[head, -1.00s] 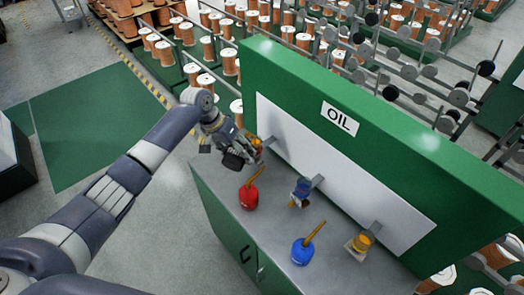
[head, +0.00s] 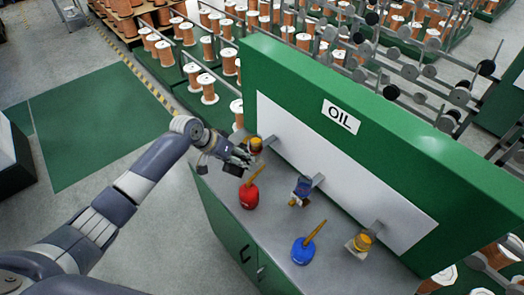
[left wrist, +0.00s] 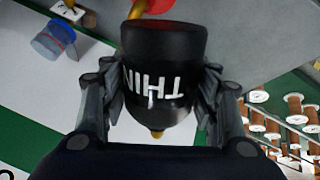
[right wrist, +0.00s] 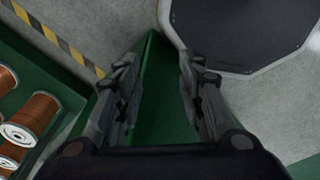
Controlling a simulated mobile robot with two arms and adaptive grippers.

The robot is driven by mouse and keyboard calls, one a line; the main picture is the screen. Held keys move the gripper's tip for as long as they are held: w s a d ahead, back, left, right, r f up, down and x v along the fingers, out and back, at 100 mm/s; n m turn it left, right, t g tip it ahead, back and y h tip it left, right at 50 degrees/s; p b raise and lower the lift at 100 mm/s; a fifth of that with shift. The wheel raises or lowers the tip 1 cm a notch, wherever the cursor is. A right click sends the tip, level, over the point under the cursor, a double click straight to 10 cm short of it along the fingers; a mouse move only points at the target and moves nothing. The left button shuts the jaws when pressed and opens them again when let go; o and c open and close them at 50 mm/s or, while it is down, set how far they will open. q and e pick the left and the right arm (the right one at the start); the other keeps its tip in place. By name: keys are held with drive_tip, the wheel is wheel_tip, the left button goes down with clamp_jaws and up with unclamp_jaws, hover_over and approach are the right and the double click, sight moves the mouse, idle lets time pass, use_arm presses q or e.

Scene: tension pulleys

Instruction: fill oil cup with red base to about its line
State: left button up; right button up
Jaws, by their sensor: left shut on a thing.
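My left gripper (head: 228,151) is shut on a black oil can (left wrist: 160,75) marked "THIN", whose lettering shows upside down in the left wrist view. It holds the can just left of the rear amber cup (head: 255,144), on a bracket. A middle cup (head: 302,188) with blue on it also shows in the left wrist view (left wrist: 50,42). A front amber cup (head: 362,242) is at the right. My right gripper (right wrist: 159,65) is open and empty, away from the bench.
A red oil can (head: 249,196) and a blue oil can (head: 303,251) stand with tilted spouts on the grey bench top (head: 270,225). The green panel with the OIL sign (head: 340,117) rises behind the cups. Copper spools (head: 208,88) are beyond.

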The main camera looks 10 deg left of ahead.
use_arm(q)
drive_tip(key=shift+w+r, duration=0.1)
drive_tip(key=shift+d+f, duration=0.1)
drive_tip(key=shift+f, duration=0.2)
wheel_tip(320, 180, down, 2)
drive_tip(key=t+b, duration=0.2)
drive_tip(key=b, duration=0.1)
drive_tip(key=shift+f+m+h+b, duration=0.1)
drive_tip(key=shift+m+h+b, duration=0.2)
drive_tip(key=shift+t+b, duration=0.45)
drive_tip(key=shift+t, duration=0.05)
